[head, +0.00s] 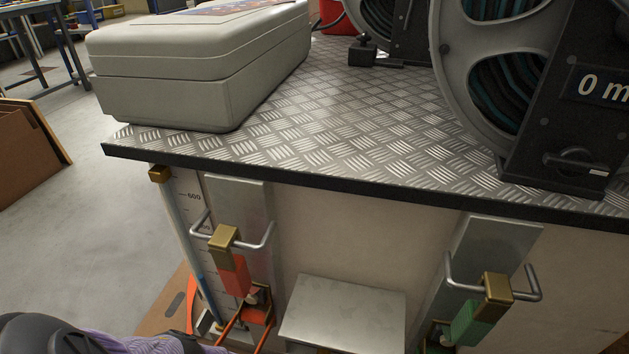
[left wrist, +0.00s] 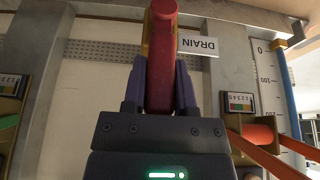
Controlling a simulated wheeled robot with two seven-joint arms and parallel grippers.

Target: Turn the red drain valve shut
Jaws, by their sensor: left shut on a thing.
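The red drain valve handle (left wrist: 159,70) stands upright in the middle of the left wrist view, with a brass-coloured end at the top. A white DRAIN label (left wrist: 198,43) beside it appears upside down. My left gripper (left wrist: 160,78) is shut on the handle, its purple fingers touching both sides. The drain valve and the left gripper's fingers do not show in the head view. My right gripper is in neither view.
A red-and-brass lever (head: 233,274) and a green-and-brass lever (head: 468,322) flank a metal box (head: 344,312) on the panel. A level gauge (head: 189,240) stands at left. Above are the tread-plate top (head: 370,110), a beige case (head: 200,75) and a hose reel (head: 455,40).

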